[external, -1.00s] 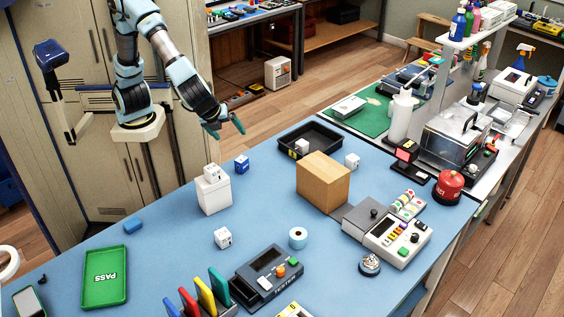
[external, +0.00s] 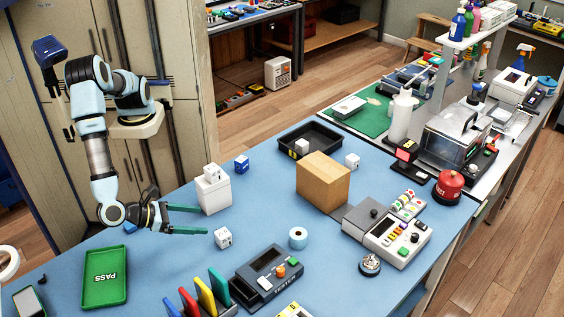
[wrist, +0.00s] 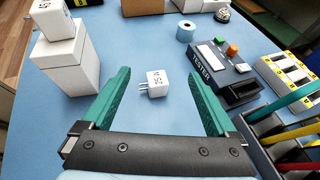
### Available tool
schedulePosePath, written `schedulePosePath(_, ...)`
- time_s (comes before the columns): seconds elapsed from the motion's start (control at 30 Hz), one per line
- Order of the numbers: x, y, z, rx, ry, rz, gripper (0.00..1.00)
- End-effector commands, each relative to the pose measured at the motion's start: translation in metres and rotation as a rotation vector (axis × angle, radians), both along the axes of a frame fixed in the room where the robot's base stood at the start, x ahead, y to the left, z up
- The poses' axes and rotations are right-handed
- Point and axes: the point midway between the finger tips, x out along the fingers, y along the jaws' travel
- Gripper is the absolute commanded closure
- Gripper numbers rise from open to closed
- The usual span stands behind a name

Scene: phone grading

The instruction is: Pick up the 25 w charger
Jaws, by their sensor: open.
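The 25 W charger is a small white cube (wrist: 157,83) with dark lettering and prongs toward the left in the wrist view. It lies on the blue table and also shows in the external view (external: 223,238). My gripper (external: 206,219) has green fingers, spread wide and empty, low over the table just left of the charger. In the wrist view, the charger appears between the two fingertips (wrist: 158,76), apart from both.
A similar white cube (external: 212,172) sits on a white box (external: 214,196), close to the far finger. A blue cube (external: 242,164) stands behind. The tester (external: 267,275), tape roll (external: 298,237) and coloured dividers (wrist: 295,103) lie to the right. A green PASS tray (external: 105,276) is at left.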

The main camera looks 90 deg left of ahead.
Motion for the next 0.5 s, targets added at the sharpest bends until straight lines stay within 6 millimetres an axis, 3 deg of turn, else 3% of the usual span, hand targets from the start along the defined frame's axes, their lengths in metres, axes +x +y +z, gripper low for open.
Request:
schedulePosePath(0.03, 0.001, 0.001, -0.017, 0.005, 0.0, 0.001, 0.07)
schedulePosePath(0.2, 0.001, 0.001, -0.049, 0.002, 0.001, 0.001, 0.07)
schedulePosePath(0.5, 0.026, 0.012, -0.065, 0.0, 0.0, 0.005, 0.07)
